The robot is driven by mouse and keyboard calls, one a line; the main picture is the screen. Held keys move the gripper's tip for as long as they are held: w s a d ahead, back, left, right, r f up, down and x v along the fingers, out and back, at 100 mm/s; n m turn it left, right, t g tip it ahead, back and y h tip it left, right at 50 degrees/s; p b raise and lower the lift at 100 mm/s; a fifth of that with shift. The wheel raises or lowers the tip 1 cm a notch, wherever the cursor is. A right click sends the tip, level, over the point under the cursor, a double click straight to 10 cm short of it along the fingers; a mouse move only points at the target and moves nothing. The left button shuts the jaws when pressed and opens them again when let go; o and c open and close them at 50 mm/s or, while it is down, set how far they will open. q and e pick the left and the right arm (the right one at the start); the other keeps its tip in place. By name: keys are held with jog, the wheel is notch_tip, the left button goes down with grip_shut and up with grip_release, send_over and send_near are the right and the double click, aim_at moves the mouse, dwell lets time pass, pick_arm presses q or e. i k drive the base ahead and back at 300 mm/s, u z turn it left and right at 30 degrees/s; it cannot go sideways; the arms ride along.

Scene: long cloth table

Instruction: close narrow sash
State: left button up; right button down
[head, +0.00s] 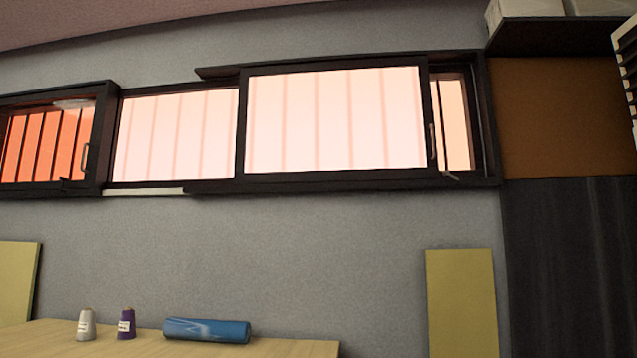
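A long dark-framed sliding window runs across the grey wall in the head view. At the left is a sash (45,142) with orange-red panes, a bar handle (85,158) on its right side, and its left end cut off by the picture edge. A wide sash (335,120) stands right of the middle, with a bar handle (432,142) on its right side. A pale pane (175,135) lies between the two sashes. A narrow pale strip (456,122) shows between the wide sash and the right jamb. Neither gripper is in view.
Below the window is a wooden table (290,348) with a grey cone spool (86,324), a purple cone spool (127,323) and a blue roll (207,330). Yellow panels stand at left (18,283) and right (462,303). A dark shelf (553,37) juts out at upper right.

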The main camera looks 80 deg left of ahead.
aim_at(360, 121)
jog(key=u, duration=1.75)
